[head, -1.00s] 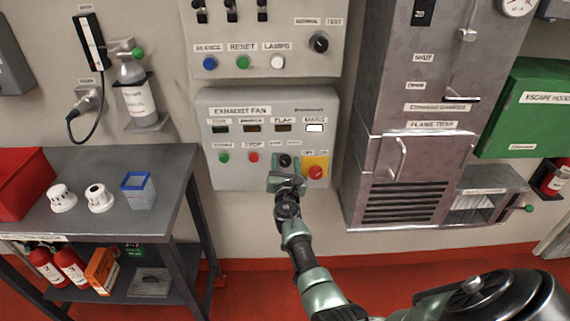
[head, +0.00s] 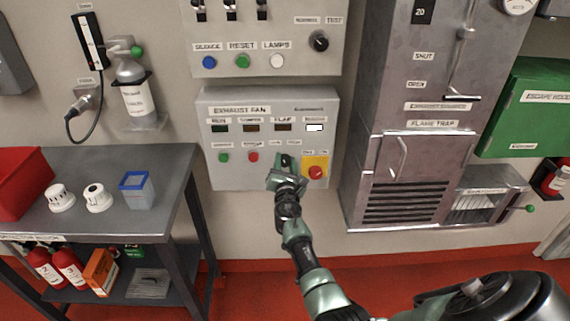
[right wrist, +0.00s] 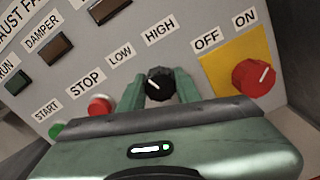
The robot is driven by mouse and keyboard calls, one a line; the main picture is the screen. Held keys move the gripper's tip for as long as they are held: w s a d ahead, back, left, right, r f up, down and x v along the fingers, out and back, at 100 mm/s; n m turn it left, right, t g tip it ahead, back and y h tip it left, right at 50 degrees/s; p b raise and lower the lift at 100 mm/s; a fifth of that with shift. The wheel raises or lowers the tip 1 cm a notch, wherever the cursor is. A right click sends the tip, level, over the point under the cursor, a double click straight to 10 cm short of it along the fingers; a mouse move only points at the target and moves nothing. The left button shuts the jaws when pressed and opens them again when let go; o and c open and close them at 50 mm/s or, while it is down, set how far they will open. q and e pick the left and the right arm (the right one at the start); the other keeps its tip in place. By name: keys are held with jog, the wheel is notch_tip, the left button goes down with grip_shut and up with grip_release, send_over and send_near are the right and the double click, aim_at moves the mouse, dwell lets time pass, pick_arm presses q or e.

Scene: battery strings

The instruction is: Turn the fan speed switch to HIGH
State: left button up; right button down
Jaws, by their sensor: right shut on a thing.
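The exhaust fan panel (head: 235,178) is a grey box on the wall. Its fan speed switch is a small black knob, seen in the right wrist view (right wrist: 160,82) below the LOW (right wrist: 121,53) and HIGH (right wrist: 159,27) labels. A short white mark shows on the knob, slanted; I cannot tell its exact setting. My right gripper (head: 286,166) reaches the panel from below. Its green fingers (right wrist: 158,90) are shut on the knob, one on each side. In the head view the gripper partly hides the knob. My left gripper is not in view.
A red OFF/ON knob (right wrist: 254,77) on a yellow plate is close to the right of my gripper. The red STOP button (right wrist: 100,106) and green START button (right wrist: 57,130) are to its left. A grey table (head: 160,215) stands at the left.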

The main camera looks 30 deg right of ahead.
jog(key=m+b, duration=0.2)
jog(key=m, duration=0.3)
jog(key=shift+f+b, duration=0.25)
jog(key=shift+b, duration=0.15)
jog(key=shift+r+m+b, duration=0.1)
jog(key=shift+m+b, duration=1.05)
jog(key=shift+m, duration=1.25)
jog(key=c, duration=1)
grip_release()
jog(key=shift+r, duration=0.1)
jog(key=v, duration=0.8)
jog(key=shift+d, duration=0.1)
